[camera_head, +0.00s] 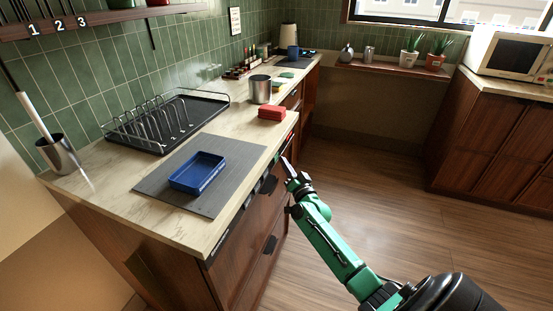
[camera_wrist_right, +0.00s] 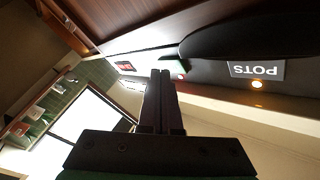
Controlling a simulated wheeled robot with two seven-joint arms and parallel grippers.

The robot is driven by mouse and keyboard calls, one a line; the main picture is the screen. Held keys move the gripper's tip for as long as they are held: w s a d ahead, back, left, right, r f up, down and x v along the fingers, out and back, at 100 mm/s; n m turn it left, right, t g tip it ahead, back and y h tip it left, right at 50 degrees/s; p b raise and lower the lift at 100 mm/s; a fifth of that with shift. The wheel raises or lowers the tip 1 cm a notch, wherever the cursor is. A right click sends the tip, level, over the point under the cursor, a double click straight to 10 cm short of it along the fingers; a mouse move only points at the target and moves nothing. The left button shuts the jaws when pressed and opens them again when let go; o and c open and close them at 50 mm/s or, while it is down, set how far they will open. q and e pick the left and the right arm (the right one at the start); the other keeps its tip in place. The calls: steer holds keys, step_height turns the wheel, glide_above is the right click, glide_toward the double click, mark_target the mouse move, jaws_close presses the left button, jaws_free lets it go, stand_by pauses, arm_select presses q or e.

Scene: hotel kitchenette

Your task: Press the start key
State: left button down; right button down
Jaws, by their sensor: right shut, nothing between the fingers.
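A dark control strip (camera_wrist_right: 215,70) runs along the front in the right wrist view. It carries an upside-down "POTS" label (camera_wrist_right: 256,70), a glowing round lamp (camera_wrist_right: 257,85), a small red display (camera_wrist_right: 124,66) and a small pale key-like part with red and green (camera_wrist_right: 180,69). I cannot read a start marking. My right gripper (camera_head: 286,163) is shut and empty, at the cabinet front below the counter edge. Its fingertips (camera_wrist_right: 160,73) appear beside the pale part, partly hiding the strip; contact cannot be told. My left gripper is not in view.
The counter holds a grey mat (camera_head: 149,182) with a blue tray (camera_head: 198,173), a dish rack (camera_head: 165,120), a red block (camera_head: 272,113) and a metal canister (camera_head: 260,90). The cabinet front has dark handles (camera_head: 270,244). The wooden floor (camera_head: 350,190) is open on the right.

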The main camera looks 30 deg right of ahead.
steer(key=shift+s+d, duration=0.25)
steer(key=shift+s, duration=0.05)
steer(key=s+d, duration=0.1)
steer(key=s, duration=0.1)
steer(key=s+d, duration=0.1)
steer(key=s, duration=0.1)
steer(key=shift+d, duration=0.4)
stand_by(0.6)
steer(key=s+a+f+n+g+y+p, duration=0.1)
steer(key=s+a+f+n+g, duration=0.3)
steer(key=f, duration=0.6)
steer(key=s+a+f+g+y, duration=0.1)
steer(key=s+f+g, duration=0.1)
steer(key=s+f, duration=0.6)
steer(key=s+a+f+n+g+y+p, duration=0.1)
steer(key=s+a+f+g, duration=0.15)
steer(key=f, duration=0.95)
steer(key=s+a+f+n+g, duration=0.2)
steer(key=s+f, duration=0.3)
steer(key=s, duration=0.5)
steer(key=s+a+f+n+g+p, duration=0.1)
steer(key=s+a+f+g, duration=0.3)
steer(key=s, duration=0.6)
steer(key=s+a+f+n+g, duration=0.3)
steer(key=s+a+f+n, duration=0.1)
steer(key=s, duration=0.6)
steer(key=shift+a+f+g+y, duration=0.35)
steer(key=shift+a+f+y, duration=0.1)
steer(key=shift+f, duration=0.45)
